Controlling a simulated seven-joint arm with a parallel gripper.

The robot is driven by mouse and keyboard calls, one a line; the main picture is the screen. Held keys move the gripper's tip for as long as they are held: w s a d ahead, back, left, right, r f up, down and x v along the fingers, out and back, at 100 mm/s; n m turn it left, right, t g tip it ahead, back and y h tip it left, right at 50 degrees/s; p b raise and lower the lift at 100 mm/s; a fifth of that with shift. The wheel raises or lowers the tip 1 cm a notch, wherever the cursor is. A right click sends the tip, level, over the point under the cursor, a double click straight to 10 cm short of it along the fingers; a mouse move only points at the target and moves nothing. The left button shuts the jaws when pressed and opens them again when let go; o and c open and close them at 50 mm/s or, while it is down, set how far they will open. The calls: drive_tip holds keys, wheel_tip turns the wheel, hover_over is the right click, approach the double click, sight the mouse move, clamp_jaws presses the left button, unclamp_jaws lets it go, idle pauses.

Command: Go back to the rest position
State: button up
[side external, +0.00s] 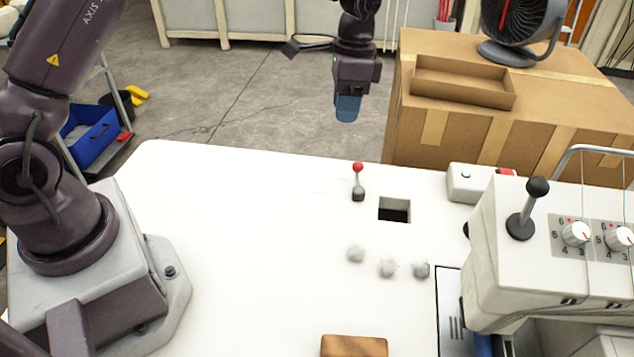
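My gripper (347,107) hangs in the air at the top middle of the side external view, beyond the far edge of the white table (230,230). Its fingertip end is blue and points down. It is too small to tell whether the fingers are apart, and nothing can be made out between them. The table stands below and nearer the camera. Three small grey-white fluffy clumps, one (388,268) in the middle, lie on it in a row, well apart from my gripper.
A red-knobbed lever (358,182) stands beside a square hole (394,209) in the table. A white machine (540,250) with knobs fills the right. A cardboard box (440,130) with a tray (462,84) and fan (520,25) stands behind. A wooden block (354,346) lies in front.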

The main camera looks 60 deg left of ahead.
drive_tip(key=s+r+n+t, duration=0.3)
drive_tip(key=s+r, duration=0.4)
drive_tip(key=s, duration=0.6)
drive_tip(key=s+r+n+t, duration=0.3)
drive_tip(key=s+r, duration=0.5)
drive_tip(key=s, duration=0.5)
drive_tip(key=shift+a+r+n+t, duration=0.15)
drive_tip(key=shift+a+n+t, duration=0.2)
drive_tip(key=shift+t, duration=0.15)
